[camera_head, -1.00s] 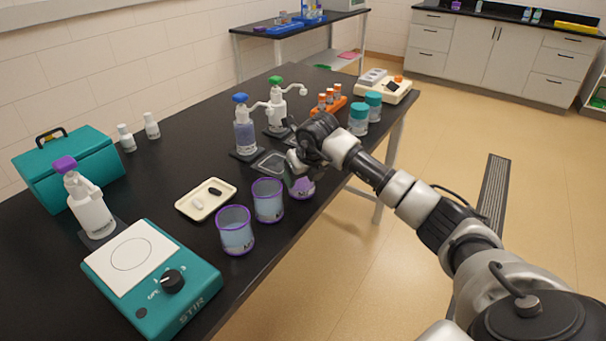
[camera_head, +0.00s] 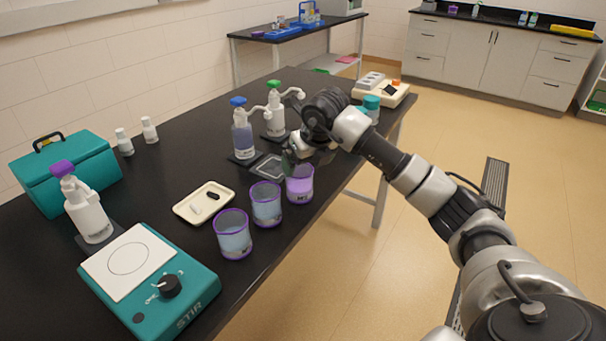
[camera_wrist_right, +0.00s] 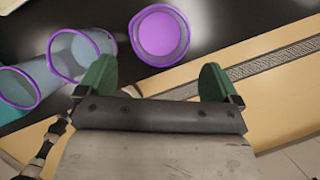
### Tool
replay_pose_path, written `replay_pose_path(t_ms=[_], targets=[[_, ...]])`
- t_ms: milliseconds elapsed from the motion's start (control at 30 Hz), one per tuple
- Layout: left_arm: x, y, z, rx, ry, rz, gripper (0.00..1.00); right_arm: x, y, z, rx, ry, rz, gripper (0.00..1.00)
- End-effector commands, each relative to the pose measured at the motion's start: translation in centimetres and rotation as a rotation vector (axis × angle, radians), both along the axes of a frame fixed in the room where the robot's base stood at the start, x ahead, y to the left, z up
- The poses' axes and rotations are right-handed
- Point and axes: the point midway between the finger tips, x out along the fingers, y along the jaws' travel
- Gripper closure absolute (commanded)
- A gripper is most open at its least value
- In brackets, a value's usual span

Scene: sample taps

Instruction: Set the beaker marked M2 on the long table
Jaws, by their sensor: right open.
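A purple-rimmed beaker with purple liquid (camera_head: 300,187) stands upright on the long black table (camera_head: 200,255), near its right edge. Its dark mark begins with M; the digit is too small to be sure of. My right gripper (camera_head: 296,158) is just above and behind this beaker, open and empty. In the right wrist view the purple beaker (camera_wrist_right: 160,36) lies beyond the parted green fingertips (camera_wrist_right: 156,82), apart from them. Two more purple-rimmed beakers with pale liquid, a middle one (camera_head: 266,206) and a nearer one (camera_head: 234,238), stand to its left. My left gripper is out of view.
A teal stirrer (camera_head: 190,300) fills the near end of the table. A cream tray (camera_head: 182,209) lies left of the beakers. Dispenser bottles (camera_head: 242,140) and a clear square dish (camera_head: 268,167) are behind. A teal-capped jar (camera_head: 371,103) stands beyond my arm.

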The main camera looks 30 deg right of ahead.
Motion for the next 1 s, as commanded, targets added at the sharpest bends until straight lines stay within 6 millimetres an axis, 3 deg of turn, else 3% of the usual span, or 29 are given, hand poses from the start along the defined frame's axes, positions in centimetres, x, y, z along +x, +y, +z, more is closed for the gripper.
replay_pose_path(t_ms=[100, 300, 1000], targets=[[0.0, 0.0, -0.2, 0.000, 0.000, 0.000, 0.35, -0.9, 0.0, 2.2, -0.002, -0.004, 0.001, 0.06], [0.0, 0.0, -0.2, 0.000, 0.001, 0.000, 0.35, -1.7, 0.1, 4.0, -0.001, 0.000, 0.001, 0.06], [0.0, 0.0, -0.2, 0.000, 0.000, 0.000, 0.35, -1.8, 0.1, 4.2, 0.000, 0.001, 0.000, 0.06]])
